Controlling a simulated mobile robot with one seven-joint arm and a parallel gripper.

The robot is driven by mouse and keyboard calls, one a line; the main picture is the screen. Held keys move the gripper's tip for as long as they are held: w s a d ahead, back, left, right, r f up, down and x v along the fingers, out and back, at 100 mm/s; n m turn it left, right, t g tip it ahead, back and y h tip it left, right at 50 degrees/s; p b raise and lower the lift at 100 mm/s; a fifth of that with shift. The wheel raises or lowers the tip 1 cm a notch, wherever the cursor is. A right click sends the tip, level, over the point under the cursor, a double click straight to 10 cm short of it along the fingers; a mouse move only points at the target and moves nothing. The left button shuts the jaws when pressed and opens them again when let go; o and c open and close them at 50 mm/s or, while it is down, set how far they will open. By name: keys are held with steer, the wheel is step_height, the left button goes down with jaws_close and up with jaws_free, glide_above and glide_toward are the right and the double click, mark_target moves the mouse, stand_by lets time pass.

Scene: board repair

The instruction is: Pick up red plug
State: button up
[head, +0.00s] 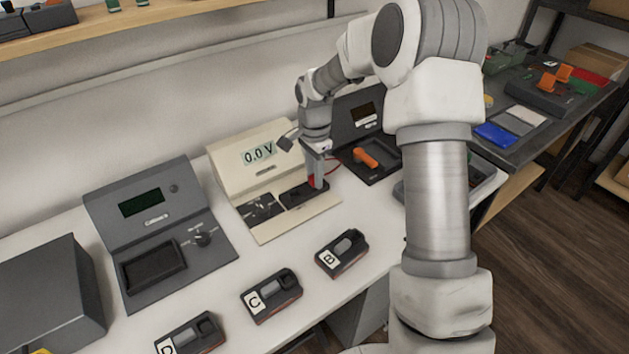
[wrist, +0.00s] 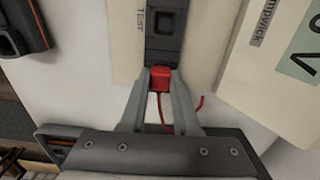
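The red plug (wrist: 160,78) is between my gripper's fingertips (wrist: 161,76) in the wrist view, with no clear gap on either side. My gripper (head: 318,182) points down at the tester's front in the head view, where a bit of red shows beside it. The plug sits at the near end of a dark socket strip (wrist: 165,45) by the word TEST. A thin red cable runs from the plug between the fingers. I cannot tell how deep the plug sits in the strip.
The cream tester (head: 245,160) reads 0.0 V. A dark calibration unit (head: 150,220) stands left, and a dark unit with an orange handle (head: 365,157) stands right. Modules C (head: 270,295), B (head: 342,254) and D (head: 190,335) lie in front. White table between them is clear.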

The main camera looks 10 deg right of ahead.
jaws_close()
steer(key=shift+r, duration=0.25)
step_height(320, 180, up, 4)
steer(key=shift+r+p, duration=0.25)
steer(key=shift+p, duration=0.55)
steer(key=s+d+r+p, duration=0.1)
steer(key=s+d+r, duration=0.1)
steer(key=d, duration=0.3)
steer(key=s+d+r, duration=0.2)
steer(key=d+r, duration=0.2)
steer(key=d, duration=0.1)
steer(key=shift+s+d+p, duration=0.35)
steer(key=shift+d+p, duration=0.05)
